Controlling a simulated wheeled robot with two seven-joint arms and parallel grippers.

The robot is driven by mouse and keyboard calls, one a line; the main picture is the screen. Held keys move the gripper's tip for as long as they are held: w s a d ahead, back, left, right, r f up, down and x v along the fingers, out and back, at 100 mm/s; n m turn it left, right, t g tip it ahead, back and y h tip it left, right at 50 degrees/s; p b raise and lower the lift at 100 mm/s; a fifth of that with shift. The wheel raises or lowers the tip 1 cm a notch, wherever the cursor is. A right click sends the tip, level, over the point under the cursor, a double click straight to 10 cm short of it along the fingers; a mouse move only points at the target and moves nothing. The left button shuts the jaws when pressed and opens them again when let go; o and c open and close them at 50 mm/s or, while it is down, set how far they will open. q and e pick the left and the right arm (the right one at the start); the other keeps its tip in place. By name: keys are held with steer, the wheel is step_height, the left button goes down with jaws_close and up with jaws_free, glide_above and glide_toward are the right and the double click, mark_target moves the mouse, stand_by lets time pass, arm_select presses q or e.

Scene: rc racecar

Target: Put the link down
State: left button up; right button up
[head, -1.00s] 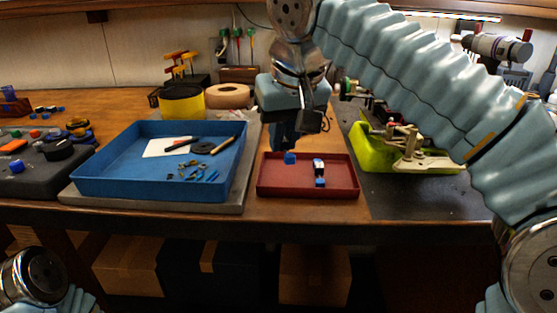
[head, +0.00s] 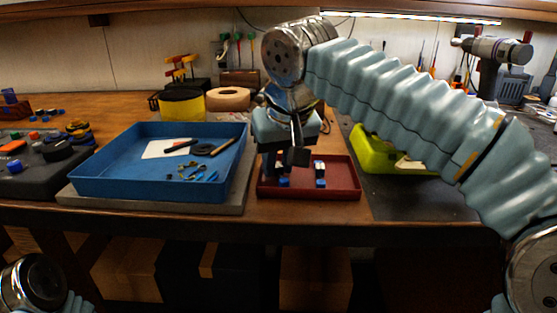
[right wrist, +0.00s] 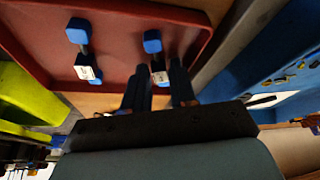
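The link (head: 283,181), a small black piece with blue ends and a white marking, is at the left side of the red tray (head: 340,194). A similar link (head: 319,174) lies to its right. In the right wrist view, the near link (right wrist: 153,43) reaches in front of my fingers and the other link (right wrist: 79,38) lies apart. My right gripper (head: 287,159) is low over the tray's back left, fingers apart on either side of the near link; it also shows in the right wrist view (right wrist: 161,80). Finger contact is hard to tell. My left gripper is not visible.
A blue tray (head: 97,183) with small tools stands left on a grey board. A lime-green bin (head: 375,153) stands right. The dark mat at right front is clear.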

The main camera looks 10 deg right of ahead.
steer(key=shift+r, duration=0.1)
steer(key=shift+r, duration=0.35)
steer(key=p+v, duration=0.2)
steer(key=v, duration=0.9)
steer(key=shift+s+r, duration=0.15)
steer(key=shift+s, duration=0.05)
